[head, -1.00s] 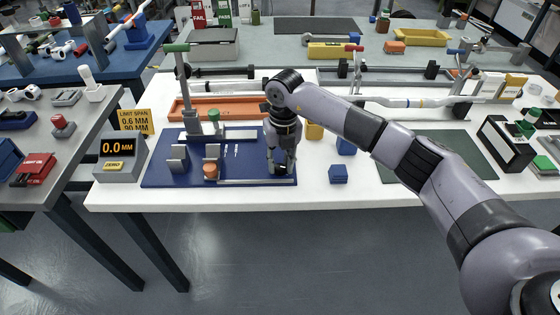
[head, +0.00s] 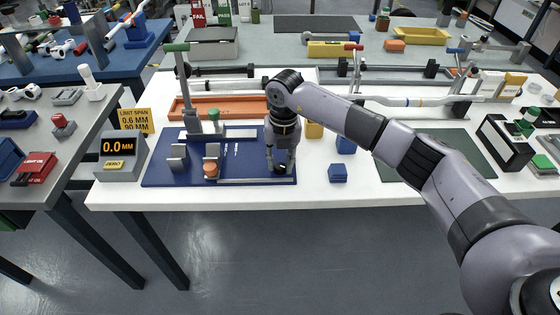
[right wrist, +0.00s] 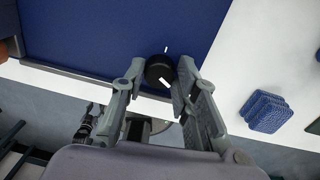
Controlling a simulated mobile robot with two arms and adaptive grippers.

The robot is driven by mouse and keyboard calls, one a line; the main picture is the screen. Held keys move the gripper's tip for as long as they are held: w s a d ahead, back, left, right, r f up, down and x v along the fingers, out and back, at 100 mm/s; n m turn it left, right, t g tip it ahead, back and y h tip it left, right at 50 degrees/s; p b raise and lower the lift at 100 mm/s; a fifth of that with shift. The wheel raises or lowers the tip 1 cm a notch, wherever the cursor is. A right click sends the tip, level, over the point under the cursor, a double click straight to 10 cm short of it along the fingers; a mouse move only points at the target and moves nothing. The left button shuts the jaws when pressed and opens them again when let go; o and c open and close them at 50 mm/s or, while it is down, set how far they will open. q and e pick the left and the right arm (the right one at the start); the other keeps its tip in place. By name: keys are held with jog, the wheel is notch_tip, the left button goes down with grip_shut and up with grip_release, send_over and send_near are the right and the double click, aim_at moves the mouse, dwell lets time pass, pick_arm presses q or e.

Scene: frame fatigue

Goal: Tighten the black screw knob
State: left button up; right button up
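The black screw knob (head: 279,168), with a white mark on its top, is at the front right corner of the blue fixture plate (head: 160,181). My right gripper (head: 279,161) points down over it. In the right wrist view, the black knob (right wrist: 159,70) lies between the two fingertips of my right gripper (right wrist: 161,72). One finger is on each side, with what looks like a narrow gap, so the fingers seem open around the knob. Any contact is hard to judge. My left gripper is not in view.
An orange knob (head: 211,170), metal blocks and a green-topped post (head: 177,47) stand on the plate left of my gripper. A gauge reading 0.0 MM (head: 119,148) is further left. A blue block (head: 338,173) sits to the right. The table's front edge is close.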

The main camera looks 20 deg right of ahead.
aim_at(282, 165)
jog(key=o, duration=0.4)
jog(key=shift+r, duration=0.1)
jog(key=r, duration=1.1)
jog(key=shift+s+d+r, duration=0.1)
jog(key=shift+d+r, duration=0.2)
jog(key=shift+r, duration=0.1)
jog(key=shift+f, duration=0.1)
